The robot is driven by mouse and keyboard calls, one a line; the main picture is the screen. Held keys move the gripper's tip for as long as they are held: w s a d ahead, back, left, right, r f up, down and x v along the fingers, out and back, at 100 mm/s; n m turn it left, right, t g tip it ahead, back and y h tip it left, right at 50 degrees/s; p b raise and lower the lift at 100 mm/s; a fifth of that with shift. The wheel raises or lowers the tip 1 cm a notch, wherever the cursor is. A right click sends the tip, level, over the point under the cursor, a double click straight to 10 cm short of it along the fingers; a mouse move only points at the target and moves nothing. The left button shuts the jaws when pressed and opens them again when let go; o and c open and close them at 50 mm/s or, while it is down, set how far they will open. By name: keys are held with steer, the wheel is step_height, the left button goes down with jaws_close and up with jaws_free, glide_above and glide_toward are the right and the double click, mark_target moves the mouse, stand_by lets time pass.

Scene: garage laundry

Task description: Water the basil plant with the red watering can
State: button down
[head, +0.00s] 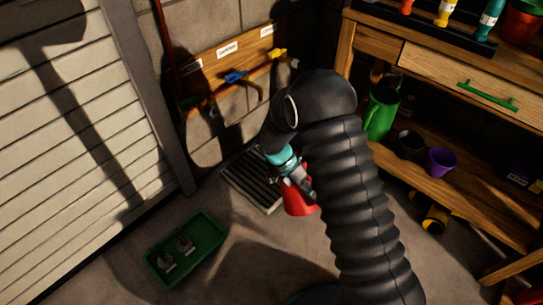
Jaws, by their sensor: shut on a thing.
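My gripper (296,182) is in the middle of the head view, pointing down, with my dark ribbed arm to its right. It is shut on a red object (298,204) that looks like the red watering can. Most of that object is hidden behind my gripper and arm, so its spout and tilt cannot be made out. It shows in front of a dark slatted floor grate (243,181). I cannot make out a basil plant anywhere in this view.
A green tray (207,234) with two small grey objects lies on the floor at lower left. A wooden bench (420,62) at right has a green jug (381,112), a dark pot (409,145) and a purple pot (441,161) on its lower shelf. Open floor lies between.

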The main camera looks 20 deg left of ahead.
steer(key=shift+w+a+r+h, duration=0.15)
steer(key=shift+r, duration=0.4)
steer(key=shift+w+a+r+h, duration=0.1)
steer(key=shift+a+r+h, duration=0.05)
steer(key=shift+r, duration=0.45)
stand_by(0.7)
steer(key=shift+w+a+r+g+h, duration=0.1)
steer(key=shift+w+a+r+g, duration=0.05)
steer(key=shift+r, duration=0.25)
steer(key=shift+w+a+r+g+h, duration=0.1)
steer(key=shift+r+g, duration=0.1)
steer(key=shift+r, duration=0.25)
steer(key=shift+w+a+r+g+h, duration=0.1)
steer(key=shift+w+a+r+g, duration=0.05)
steer(key=shift+r, duration=0.25)
steer(key=shift+f, duration=0.1)
